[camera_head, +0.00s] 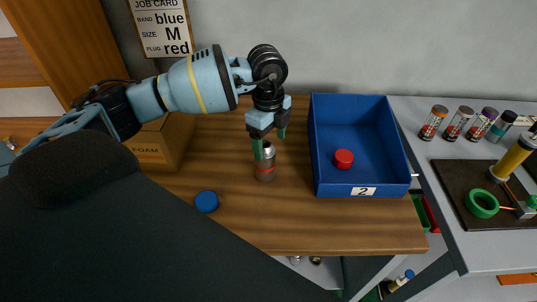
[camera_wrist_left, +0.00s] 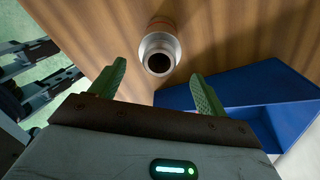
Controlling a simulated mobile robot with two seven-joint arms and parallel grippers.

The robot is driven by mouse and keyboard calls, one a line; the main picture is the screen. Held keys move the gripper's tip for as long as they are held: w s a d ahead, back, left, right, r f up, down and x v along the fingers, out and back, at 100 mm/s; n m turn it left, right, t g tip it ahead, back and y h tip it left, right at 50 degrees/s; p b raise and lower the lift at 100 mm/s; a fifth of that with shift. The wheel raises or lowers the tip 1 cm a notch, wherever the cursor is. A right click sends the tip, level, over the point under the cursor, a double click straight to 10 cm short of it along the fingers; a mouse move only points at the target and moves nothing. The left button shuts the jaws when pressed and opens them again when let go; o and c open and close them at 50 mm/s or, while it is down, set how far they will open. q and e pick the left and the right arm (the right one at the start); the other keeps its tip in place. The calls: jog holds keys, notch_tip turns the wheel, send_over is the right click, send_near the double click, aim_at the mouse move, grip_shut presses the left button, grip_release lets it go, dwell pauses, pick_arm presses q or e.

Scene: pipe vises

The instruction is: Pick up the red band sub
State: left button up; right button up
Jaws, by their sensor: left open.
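The red band sub (camera_head: 265,170) is a grey metal cylinder with a red ring, standing upright on the wooden table. In the left wrist view the sub (camera_wrist_left: 160,48) shows its open round top, just beyond the fingertips. My left gripper (camera_head: 271,142) is open and empty, pointing down close to the sub's top. One green finger overlaps the sub's upper left edge in the head view. In the left wrist view my left gripper (camera_wrist_left: 158,74) has its fingers spread on either side of the sub's near end. Whether they touch it cannot be told.
A blue bin (camera_head: 318,150) marked 2 stands right of the sub, with a red cap (camera_head: 343,159) inside. A blue cap (camera_head: 206,202) lies front left. A cardboard foam box (camera_head: 150,145) stands left. Several banded subs (camera_head: 434,122) stand on the right counter.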

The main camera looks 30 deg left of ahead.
aim_at(265, 156)
pick_arm(q)
jog(key=shift+w+a+r+n+y, duration=0.15)
jog(key=shift+a+r, duration=0.1)
jog(key=shift+a, duration=0.15)
jog(key=shift+w+a+r+n+y, duration=0.1)
jog(key=shift+a+r+n+y, duration=0.1)
jog(key=shift+a, duration=0.2)
jog(key=shift+s+f, duration=0.15)
jog(key=shift+f, duration=0.05)
notch_tip(265, 156, down, 2)
jog(key=shift+f, duration=0.1)
jog(key=shift+s+d+f, duration=0.1)
jog(key=shift+s+f, duration=0.05)
jog(key=shift+f, duration=1.2)
jog(key=shift+s+f, duration=0.15)
jog(key=shift+f, duration=1.15)
jog(key=c, duration=1.4)
jog(key=shift+r, duration=0.1)
jog(key=shift+c, duration=0.3)
